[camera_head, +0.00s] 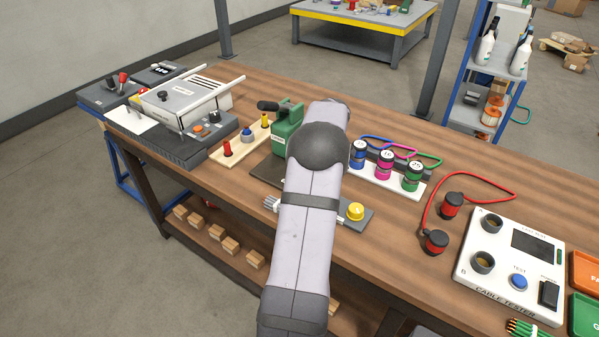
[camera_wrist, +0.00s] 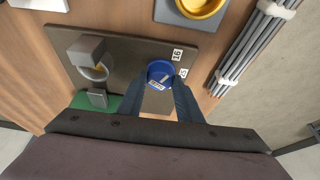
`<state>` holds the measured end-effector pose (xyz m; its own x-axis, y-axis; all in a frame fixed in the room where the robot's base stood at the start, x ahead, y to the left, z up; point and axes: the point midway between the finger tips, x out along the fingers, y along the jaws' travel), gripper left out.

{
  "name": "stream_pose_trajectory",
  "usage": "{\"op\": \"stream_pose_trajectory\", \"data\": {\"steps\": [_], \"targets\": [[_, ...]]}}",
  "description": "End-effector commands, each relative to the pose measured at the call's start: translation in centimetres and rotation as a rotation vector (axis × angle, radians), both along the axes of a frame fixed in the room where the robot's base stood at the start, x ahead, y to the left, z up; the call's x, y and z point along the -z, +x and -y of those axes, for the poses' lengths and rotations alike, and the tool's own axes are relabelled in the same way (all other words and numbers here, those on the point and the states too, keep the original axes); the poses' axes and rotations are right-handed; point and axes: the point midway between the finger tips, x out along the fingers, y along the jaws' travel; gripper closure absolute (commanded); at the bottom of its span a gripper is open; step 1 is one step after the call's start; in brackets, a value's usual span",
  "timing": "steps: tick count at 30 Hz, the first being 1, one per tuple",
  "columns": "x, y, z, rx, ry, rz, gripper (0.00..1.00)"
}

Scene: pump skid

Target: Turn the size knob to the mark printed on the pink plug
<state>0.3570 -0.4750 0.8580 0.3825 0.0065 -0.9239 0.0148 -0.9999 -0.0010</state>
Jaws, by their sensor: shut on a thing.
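The pink plug (camera_head: 384,164) stands in a white rack between a blue plug and a green plug. The mark on it is too small to read. The blue size knob (camera_wrist: 160,72) has a pale label on top and sits on a dark plate in the wrist view. A printed mark that looks like 16 and another less clear mark lie just to its right. My gripper (camera_wrist: 161,80) is shut on the knob, one finger on each side. My arm hides the knob and gripper in the head view.
A green machine (camera_head: 287,122) stands left of my arm. A yellow button (camera_head: 355,211) sits on a grey base to the right. A bundle of grey cables (camera_wrist: 252,45) lies near the knob. A cable tester (camera_head: 510,265) and a red lead with two plugs are farther right.

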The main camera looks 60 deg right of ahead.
Motion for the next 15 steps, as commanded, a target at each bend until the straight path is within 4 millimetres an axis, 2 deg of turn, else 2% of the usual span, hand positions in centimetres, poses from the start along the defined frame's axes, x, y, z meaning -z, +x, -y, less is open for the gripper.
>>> {"op": "stream_pose_trajectory", "data": {"steps": [1,2,3,4,15], "targets": [[-0.01,-0.03,0.04,-0.003,-0.003,-0.001,0.9],[-0.01,-0.03,0.04,-0.003,-0.003,-0.001,0.63],[-0.01,-0.03,0.04,-0.003,-0.003,-0.001,0.53],[-0.01,-0.03,0.04,-0.003,-0.003,-0.001,0.49],[-0.26,-0.1,0.05,0.0,-0.002,0.0,0.49]]}}
